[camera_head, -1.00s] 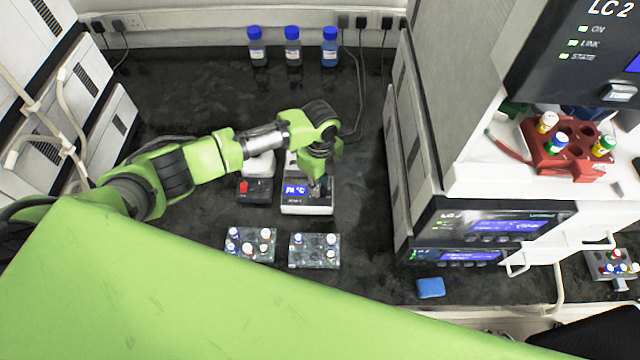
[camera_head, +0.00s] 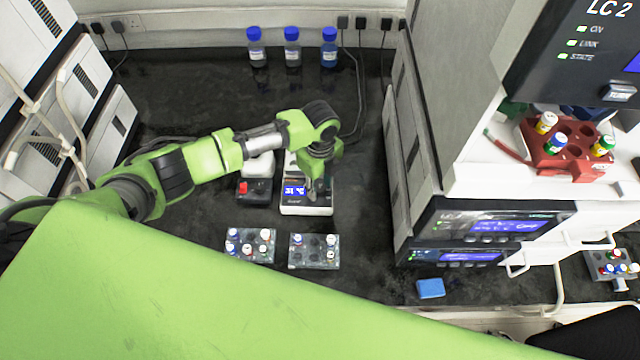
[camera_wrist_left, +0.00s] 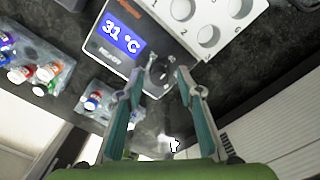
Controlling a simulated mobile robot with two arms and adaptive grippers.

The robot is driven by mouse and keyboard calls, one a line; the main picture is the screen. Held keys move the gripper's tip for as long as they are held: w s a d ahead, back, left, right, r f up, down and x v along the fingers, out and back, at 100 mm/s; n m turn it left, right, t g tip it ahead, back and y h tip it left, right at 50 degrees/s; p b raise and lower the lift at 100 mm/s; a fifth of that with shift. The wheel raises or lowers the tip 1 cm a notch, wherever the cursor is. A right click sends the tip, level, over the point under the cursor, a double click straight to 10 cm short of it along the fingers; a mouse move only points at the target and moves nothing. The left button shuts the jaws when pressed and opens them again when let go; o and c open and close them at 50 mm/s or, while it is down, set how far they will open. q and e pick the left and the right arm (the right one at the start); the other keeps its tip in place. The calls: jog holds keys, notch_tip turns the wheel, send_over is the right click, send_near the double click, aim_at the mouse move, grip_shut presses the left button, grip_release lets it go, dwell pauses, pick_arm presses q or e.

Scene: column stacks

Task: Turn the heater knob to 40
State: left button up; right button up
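The heater (camera_head: 306,208) is a white box on the dark bench, with a lit blue display (camera_head: 294,190). In the left wrist view the display (camera_wrist_left: 122,38) reads 31 °C. The round dark heater knob (camera_wrist_left: 160,74) sits beside the display. My left gripper (camera_head: 319,186) points down over the heater's right front. In the left wrist view its two fingers (camera_wrist_left: 160,80) are apart, one on each side of the knob. I see a gap at the tips and cannot tell if either touches. My right gripper is not in view.
A white block with round holes (camera_wrist_left: 212,20) is on the heater. Blue-capped bottles (camera_head: 292,47) stand at the back. Instruments (camera_head: 480,225) bound the right.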

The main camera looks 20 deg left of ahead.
aim_at(320, 189)
pick_arm(q)
notch_tip(320, 189, up, 12)
dwell(0.6)
dwell(0.4)
